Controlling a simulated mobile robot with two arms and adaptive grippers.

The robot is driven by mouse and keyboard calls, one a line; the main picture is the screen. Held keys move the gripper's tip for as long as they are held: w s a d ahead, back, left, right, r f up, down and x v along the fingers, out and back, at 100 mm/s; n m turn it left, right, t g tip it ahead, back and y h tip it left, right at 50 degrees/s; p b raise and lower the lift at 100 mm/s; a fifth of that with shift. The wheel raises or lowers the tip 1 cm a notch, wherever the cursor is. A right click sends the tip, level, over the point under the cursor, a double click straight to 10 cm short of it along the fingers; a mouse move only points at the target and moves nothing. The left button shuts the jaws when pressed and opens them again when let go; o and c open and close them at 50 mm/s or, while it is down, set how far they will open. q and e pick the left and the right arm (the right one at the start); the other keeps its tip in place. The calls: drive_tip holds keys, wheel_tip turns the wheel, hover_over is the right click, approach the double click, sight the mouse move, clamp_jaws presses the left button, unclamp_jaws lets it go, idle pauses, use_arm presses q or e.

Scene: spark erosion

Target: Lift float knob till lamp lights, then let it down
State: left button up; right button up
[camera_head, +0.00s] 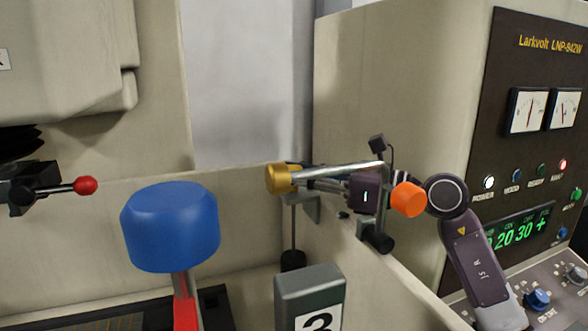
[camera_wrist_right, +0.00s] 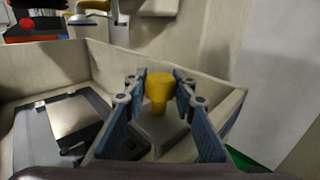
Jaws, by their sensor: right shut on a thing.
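The float knob, a yellow-brass cap (camera_head: 279,179), shows near the tank wall in the head view. A thin dark rod and a black float (camera_head: 293,260) show below it. In the right wrist view the yellow knob (camera_wrist_right: 158,86) sits between the two blue-padded fingers. My right gripper (camera_wrist_right: 158,80) is shut on it; its arm comes in from the right in the head view. The panel has a row of lamps: the white one (camera_head: 489,183) looks bright, and the red one (camera_head: 563,164) also looks bright. The blue and green ones look dimmer. My left gripper is not in view.
A large blue knob (camera_head: 170,228) on a red-and-metal post stands in front left. A grey block (camera_head: 311,300) marked 3 is below the knob. A red-tipped lever (camera_head: 85,185) is at left. An orange knob (camera_head: 408,199) is close to my right wrist.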

drive_tip(key=o, duration=0.9)
drive_tip(key=shift+d, duration=0.15)
drive_tip(key=shift+s+d+f+b, duration=0.1)
drive_tip(key=shift+s+d+b, duration=0.25)
drive_tip(key=shift+d, duration=0.2)
drive_tip(key=shift+b+v, duration=1.1)
drive_tip(key=shift+v, duration=1.6)
drive_tip(key=shift+s+d, duration=0.2)
drive_tip(key=shift+d, duration=0.25)
